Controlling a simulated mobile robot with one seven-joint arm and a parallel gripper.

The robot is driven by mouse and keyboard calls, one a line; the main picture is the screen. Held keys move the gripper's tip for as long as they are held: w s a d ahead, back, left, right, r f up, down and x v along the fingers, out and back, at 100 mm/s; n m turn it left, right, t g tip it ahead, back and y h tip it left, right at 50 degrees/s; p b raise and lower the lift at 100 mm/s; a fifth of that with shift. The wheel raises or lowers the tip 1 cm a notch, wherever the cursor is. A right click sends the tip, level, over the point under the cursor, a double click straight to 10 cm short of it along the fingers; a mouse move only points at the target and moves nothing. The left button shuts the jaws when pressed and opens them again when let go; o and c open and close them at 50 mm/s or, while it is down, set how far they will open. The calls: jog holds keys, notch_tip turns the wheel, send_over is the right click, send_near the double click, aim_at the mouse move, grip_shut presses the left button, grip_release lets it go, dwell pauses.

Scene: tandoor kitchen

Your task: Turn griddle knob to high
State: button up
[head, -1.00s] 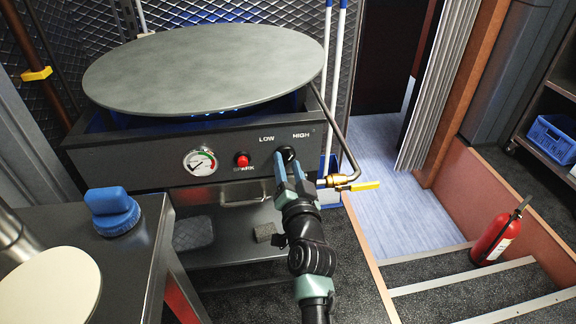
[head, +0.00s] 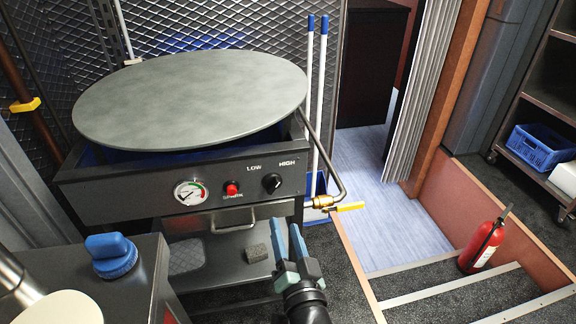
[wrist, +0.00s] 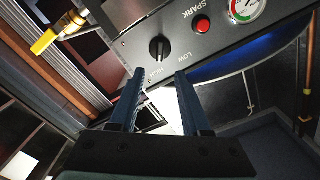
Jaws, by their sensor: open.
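The griddle knob (head: 271,184) is a black round knob on the dark front panel, below the LOW and HIGH labels. Its raised grip and pale mark appear to lean up and right toward HIGH. It also shows in the wrist view (wrist: 158,50), beyond the fingertips. My gripper (head: 284,230) is open and empty, in front of and below the knob, clear of it. Its two blue fingers frame a gap in the wrist view (wrist: 161,76). The round grey griddle plate (head: 190,100) sits above the panel.
A red SPARK button (head: 231,189) and a gauge (head: 190,192) are left of the knob. A brass valve with a yellow handle (head: 350,206) sticks out at the right. A table with a blue-capped item (head: 111,256) stands front left. A fire extinguisher (head: 484,245) stands on steps right.

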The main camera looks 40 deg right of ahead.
jog(key=shift+v, duration=0.85)
jog(key=w+a+r+n+t+y, duration=0.1)
jog(key=w+a+r+n+t, duration=0.15)
jog(key=a+r, duration=0.45)
jog(key=w+a+r+n+t+y, duration=0.2)
jog(key=w+a+r, duration=0.1)
jog(key=r, duration=0.8)
jog(key=w+a+r+n+t+y, duration=0.1)
jog(key=w+a+r+n+t, duration=0.3)
jog(key=r, duration=0.6)
jog(key=s+a+r+n+t+y, duration=0.1)
jog(key=s+a+r+n+y, duration=0.1)
jog(key=s+a+r, duration=0.45)
jog(key=s+a+r+n+t+y, duration=0.1)
jog(key=s+a+r, duration=0.15)
jog(key=r, duration=0.65)
jog(key=s+a+r+n+t+y, duration=0.2)
jog(key=s+a+r, duration=0.1)
jog(key=a+r, duration=0.35)
notch_tip(320, 180, up, 28)
jog(key=p, duration=2.7)
jog(key=shift+d, duration=0.4)
